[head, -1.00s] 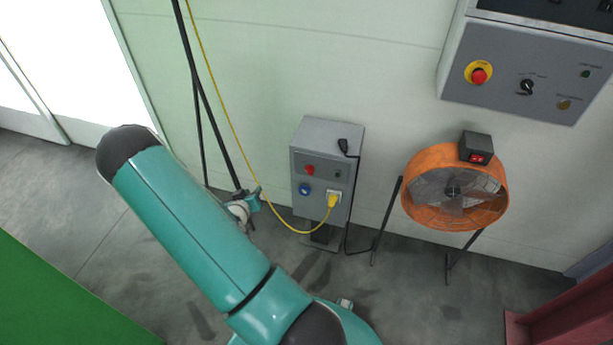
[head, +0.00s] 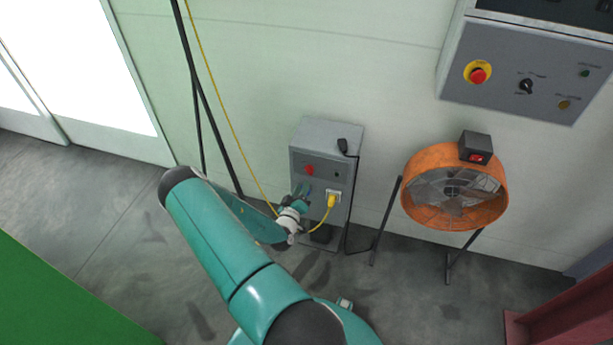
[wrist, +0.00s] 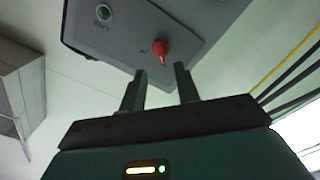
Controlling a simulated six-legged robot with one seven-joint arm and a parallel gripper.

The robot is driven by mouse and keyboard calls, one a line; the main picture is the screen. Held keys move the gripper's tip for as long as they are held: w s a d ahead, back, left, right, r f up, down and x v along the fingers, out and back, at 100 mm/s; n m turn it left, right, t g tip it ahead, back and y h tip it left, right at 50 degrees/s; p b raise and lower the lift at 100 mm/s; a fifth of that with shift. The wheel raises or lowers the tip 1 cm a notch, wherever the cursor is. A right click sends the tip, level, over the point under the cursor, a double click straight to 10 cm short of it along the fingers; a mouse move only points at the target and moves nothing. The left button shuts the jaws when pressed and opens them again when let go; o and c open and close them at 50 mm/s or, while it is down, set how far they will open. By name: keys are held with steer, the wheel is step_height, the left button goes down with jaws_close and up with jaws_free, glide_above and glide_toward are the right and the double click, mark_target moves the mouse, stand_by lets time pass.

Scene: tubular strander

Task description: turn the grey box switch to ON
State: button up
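The grey box (head: 326,140) stands on a short post near the wall, in the middle of the head view. Its red switch (head: 309,170) is on the upper left of the front face. The switch also shows in the wrist view (wrist: 159,49), just beyond my fingertips. My gripper (head: 303,190) is in front of the box's left side, just below the switch, and hides the blue socket. In the wrist view my gripper (wrist: 160,82) has its two fingers apart with nothing between them. The switch lies ahead of the gap between them. I cannot read its position.
A yellow plug (head: 331,201) with its cable sits on the box's lower right, close to my gripper. An orange fan (head: 410,200) stands to the right. A grey control panel (head: 505,75) is above it.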

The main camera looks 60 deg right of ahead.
mark_target(308, 172)
steer(key=d, duration=0.4)
steer(key=w+d, duration=0.1)
steer(key=d, duration=0.2)
steer(key=shift+c, duration=0.2)
jaws_close()
